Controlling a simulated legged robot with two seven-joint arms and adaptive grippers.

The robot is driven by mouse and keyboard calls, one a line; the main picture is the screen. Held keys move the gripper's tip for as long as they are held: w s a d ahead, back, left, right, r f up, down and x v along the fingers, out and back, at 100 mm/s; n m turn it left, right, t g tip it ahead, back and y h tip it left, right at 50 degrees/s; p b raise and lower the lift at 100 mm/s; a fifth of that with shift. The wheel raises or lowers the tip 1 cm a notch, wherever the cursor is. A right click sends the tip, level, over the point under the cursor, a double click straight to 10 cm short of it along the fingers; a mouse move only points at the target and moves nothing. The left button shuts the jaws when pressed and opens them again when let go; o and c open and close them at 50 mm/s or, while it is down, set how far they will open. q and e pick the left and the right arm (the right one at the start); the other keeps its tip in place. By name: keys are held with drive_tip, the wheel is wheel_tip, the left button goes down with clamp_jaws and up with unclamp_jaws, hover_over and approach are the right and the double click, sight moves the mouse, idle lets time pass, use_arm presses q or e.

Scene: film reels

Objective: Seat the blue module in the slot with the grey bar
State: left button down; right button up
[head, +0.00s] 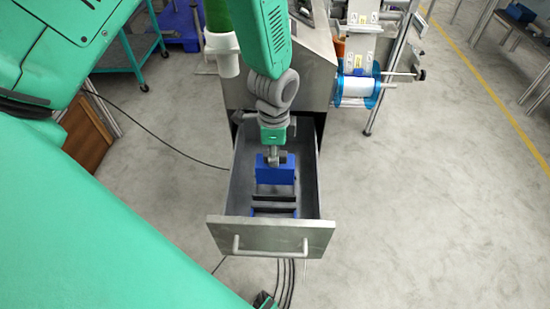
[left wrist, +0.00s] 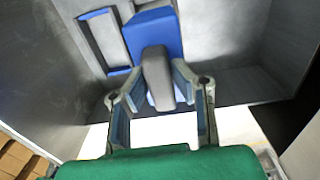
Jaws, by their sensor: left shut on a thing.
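The blue module (head: 275,174) is in the open metal drawer, below my left gripper (head: 276,157). In the left wrist view the module (left wrist: 154,28) has a grey handle (left wrist: 157,82), and my left gripper (left wrist: 161,87) is shut on it. Beside the module there is a recessed slot with blue ends (left wrist: 118,71). In the head view dark bars (head: 273,209) with blue edges lie in front of the module. I cannot tell which slot has the grey bar, or whether the module touches the drawer floor. My right gripper is not in view.
A metal cabinet (head: 312,65) stands behind. A reel with blue flanges (head: 355,88) is at the right. Cables lie on the floor, which is otherwise open to the right.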

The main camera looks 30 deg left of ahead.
sight(274, 171)
use_arm(q)
drive_tip(key=shift+a+f+b, duration=0.1)
drive_tip(key=shift+f+b, duration=0.5)
drive_tip(key=shift+f, duration=0.15)
wheel_tip(274, 171, down, 4)
drive_tip(key=b, duration=0.4)
drive_tip(key=shift+f, duration=0.15)
drive_tip(key=shift+s+p, duration=0.1)
drive_tip(key=shift+p, duration=0.55)
idle(0.4)
drive_tip(key=shift+f, duration=0.45)
idle(0.4)
